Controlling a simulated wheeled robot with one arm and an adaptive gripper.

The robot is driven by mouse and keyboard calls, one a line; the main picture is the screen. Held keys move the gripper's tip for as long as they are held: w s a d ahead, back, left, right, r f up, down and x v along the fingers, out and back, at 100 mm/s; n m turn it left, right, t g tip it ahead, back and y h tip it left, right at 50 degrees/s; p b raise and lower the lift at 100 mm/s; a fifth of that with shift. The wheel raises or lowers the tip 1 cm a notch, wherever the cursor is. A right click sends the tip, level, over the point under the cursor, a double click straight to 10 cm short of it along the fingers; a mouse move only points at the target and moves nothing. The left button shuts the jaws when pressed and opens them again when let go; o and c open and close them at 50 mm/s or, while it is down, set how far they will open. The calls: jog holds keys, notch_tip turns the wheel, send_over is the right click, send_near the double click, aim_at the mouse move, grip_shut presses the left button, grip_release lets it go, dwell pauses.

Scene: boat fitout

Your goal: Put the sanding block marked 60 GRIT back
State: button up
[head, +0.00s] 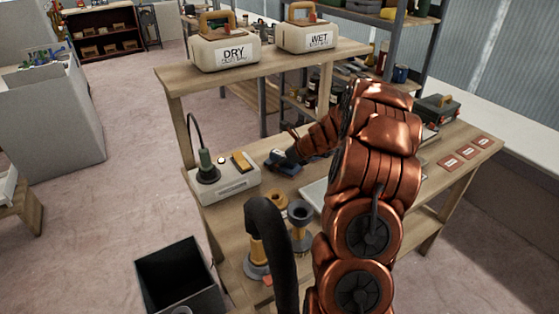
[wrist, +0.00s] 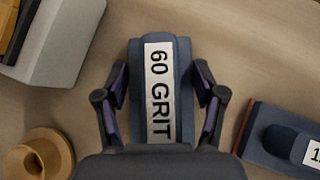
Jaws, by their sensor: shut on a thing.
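The sanding block marked 60 GRIT (wrist: 159,60) is dark blue with a white label, and it fills the middle of the wrist view. My gripper (wrist: 161,78) has one finger on each long side of it and is shut on it. In the head view the blue block (head: 286,166) is at the bench's middle, left of my copper arm, with my gripper (head: 289,156) at it. I cannot tell whether the block touches the bench. A second blue block (wrist: 280,138) with a red edge lies to the right in the wrist view, its label cut off.
A grey box (head: 228,186) with a cabled tool stands left on the bench (head: 217,226). DRY (head: 222,52) and WET (head: 307,38) cases sit on the shelf. Red labelled cards (head: 465,153) lie right. A dark bin (head: 180,275) stands front left.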

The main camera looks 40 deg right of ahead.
jog(key=o, duration=1.7)
jog(key=shift+f, duration=0.1)
jog(key=b+v, duration=0.1)
jog(key=v, duration=1.1)
jog(key=shift+b, duration=0.3)
jog(key=shift+r, duration=0.25)
